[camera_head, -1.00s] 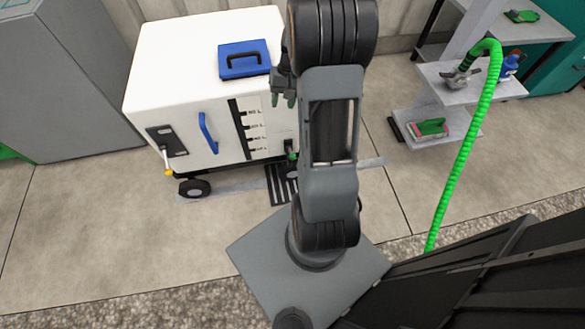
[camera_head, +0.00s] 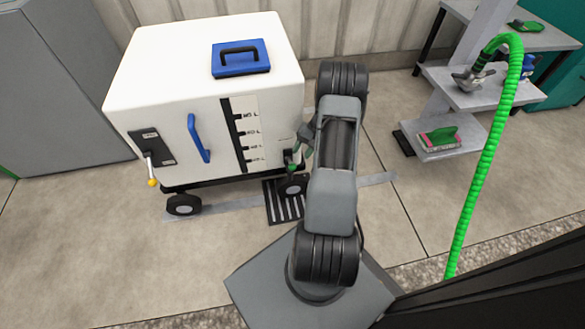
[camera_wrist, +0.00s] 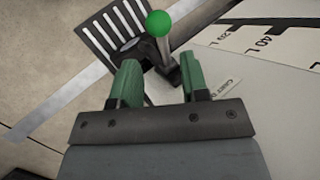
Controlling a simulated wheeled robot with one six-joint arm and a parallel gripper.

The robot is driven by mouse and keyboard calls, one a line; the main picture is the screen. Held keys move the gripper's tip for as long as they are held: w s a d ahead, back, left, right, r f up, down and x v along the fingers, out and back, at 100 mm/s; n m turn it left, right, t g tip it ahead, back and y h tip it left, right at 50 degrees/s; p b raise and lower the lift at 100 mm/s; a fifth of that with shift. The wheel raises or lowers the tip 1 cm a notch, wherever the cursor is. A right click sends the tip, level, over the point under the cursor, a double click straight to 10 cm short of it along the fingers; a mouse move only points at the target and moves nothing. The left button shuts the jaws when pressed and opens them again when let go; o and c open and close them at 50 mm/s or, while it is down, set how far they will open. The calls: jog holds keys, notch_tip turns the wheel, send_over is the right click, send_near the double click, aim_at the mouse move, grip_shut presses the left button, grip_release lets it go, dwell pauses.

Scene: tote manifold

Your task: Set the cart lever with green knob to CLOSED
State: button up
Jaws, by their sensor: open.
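The lever's green knob (camera_wrist: 158,23) shows in the wrist view on a grey stem (camera_wrist: 165,50) rising from a dark base on the white cart (camera_head: 215,60). In the head view the knob (camera_head: 291,168) is small, low at the cart's right front. The lever's set position cannot be read. My gripper (camera_wrist: 160,72) has two green fingers, open and empty. In the wrist view the knob lies beyond the fingertips, roughly in line with the gap, with no visible contact. In the head view my gripper (camera_head: 301,150) is beside the lever, partly hidden by my arm.
The cart also carries a yellow-knobbed lever (camera_head: 152,182), a blue handle (camera_head: 199,138), a level gauge (camera_head: 240,135) and a blue case (camera_head: 240,58). A floor grate (camera_head: 283,208) lies below. A green hose (camera_head: 485,150) and shelves (camera_head: 455,90) stand right.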

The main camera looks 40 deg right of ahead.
aim_at(293, 166)
jog(key=b+x, duration=0.2)
jog(key=x, duration=0.6)
grip_shut()
jog(key=shift+d, duration=0.3)
jog(key=shift+a, duration=0.1)
jog(key=shift+b, duration=0.35)
